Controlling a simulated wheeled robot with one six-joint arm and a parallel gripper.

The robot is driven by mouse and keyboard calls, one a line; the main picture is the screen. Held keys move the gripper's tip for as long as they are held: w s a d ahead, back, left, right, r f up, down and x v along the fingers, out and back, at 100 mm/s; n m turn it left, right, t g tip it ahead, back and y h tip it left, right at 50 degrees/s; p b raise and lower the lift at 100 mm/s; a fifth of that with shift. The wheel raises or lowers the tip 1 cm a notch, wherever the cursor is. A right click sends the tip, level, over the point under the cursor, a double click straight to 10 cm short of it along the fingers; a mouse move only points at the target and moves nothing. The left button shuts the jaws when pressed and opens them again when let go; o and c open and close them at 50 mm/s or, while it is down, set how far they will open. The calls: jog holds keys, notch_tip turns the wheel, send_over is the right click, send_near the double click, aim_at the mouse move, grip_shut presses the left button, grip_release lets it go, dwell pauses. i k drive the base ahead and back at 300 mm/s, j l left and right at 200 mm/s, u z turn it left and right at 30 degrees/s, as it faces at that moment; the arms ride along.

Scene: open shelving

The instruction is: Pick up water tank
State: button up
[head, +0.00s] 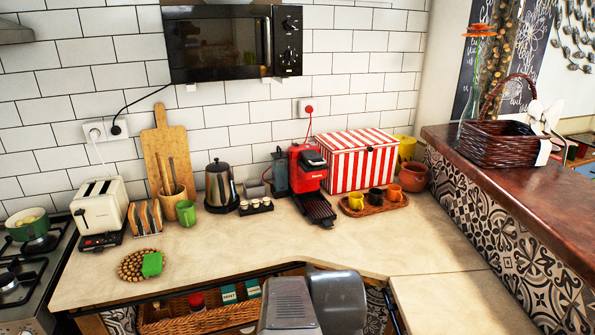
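A dark, see-through upright container, which looks like the water tank (280,173), stands at the back of the counter. It is close against the left side of the red coffee machine (306,170). I cannot tell whether the two touch or are joined. The machine's black drip tray (316,209) reaches forward on its right. Grey links of my arm show at the bottom middle, well in front of the tank and low. My gripper does not show.
Left of the tank stand a steel kettle (221,187) and a small cup rack (256,206). A red-striped box (352,165) and a tray of cups (378,207) are to the right. A microwave (232,43) hangs above.

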aim_at(279, 159)
jog(key=i+l+u, duration=0.2)
jog(key=i, duration=0.35)
jog(key=i+l+u, duration=0.2)
jog(key=i, duration=0.3)
jog(key=i+l+u, duration=0.2)
jog(key=i, duration=0.3)
